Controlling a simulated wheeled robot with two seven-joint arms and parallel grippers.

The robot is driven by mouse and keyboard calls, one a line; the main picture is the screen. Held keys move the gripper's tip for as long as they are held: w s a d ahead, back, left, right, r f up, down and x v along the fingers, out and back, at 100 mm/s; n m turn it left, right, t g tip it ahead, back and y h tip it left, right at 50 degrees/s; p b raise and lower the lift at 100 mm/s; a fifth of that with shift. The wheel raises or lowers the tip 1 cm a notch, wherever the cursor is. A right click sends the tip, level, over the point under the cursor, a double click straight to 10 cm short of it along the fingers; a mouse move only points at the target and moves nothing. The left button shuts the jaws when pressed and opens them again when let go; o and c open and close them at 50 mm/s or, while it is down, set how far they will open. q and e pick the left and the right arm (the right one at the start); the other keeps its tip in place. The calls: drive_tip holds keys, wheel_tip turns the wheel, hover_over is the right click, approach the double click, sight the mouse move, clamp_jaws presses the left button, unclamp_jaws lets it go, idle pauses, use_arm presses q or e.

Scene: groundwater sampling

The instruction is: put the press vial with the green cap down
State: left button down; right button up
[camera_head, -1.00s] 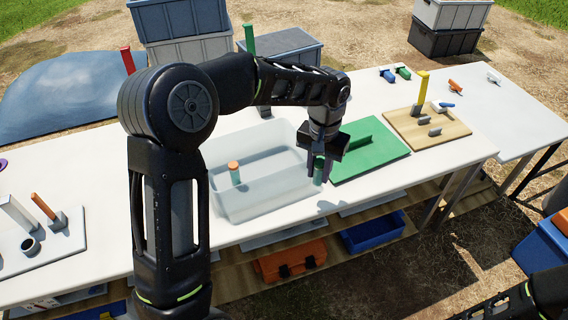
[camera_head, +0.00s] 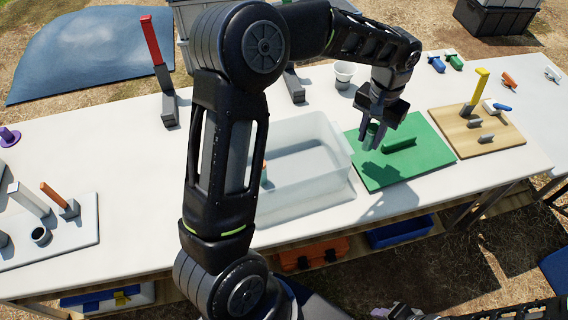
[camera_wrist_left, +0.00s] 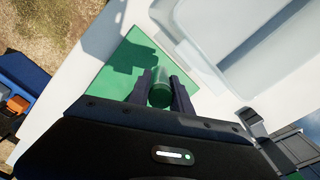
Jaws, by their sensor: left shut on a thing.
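The press vial with the green cap (camera_wrist_left: 160,93) is between the fingers of my left gripper in the wrist view. In the head view my left gripper (camera_head: 373,138) is shut on it above the left part of the green board (camera_head: 421,160). The vial is mostly hidden by the fingers there; a bit of green shows between them. I cannot tell whether its lower end touches the board.
A clear tub (camera_head: 300,196) stands left of the green board, partly behind my left arm. A raised green bar (camera_head: 400,145) is on the board right of the gripper. A wooden board (camera_head: 500,136) with a yellow-handled upright lies farther right. The board's front part is clear.

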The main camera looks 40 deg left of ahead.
use_arm(q)
drive_tip(key=s+a+r+m+p, duration=0.3)
drive_tip(key=s+a+r+m, duration=0.4)
drive_tip(key=s+a+r, duration=0.3)
wheel_tip(320, 180, down, 7)
drive_tip(key=m+b, duration=0.3)
drive_tip(key=m, duration=0.4)
drive_tip(key=shift+s+a+b, duration=0.3)
drive_tip(key=shift+s+b, duration=0.05)
drive_tip(key=shift+s, duration=0.05)
drive_tip(key=shift+f, duration=0.1)
drive_tip(key=shift+f, duration=3.1)
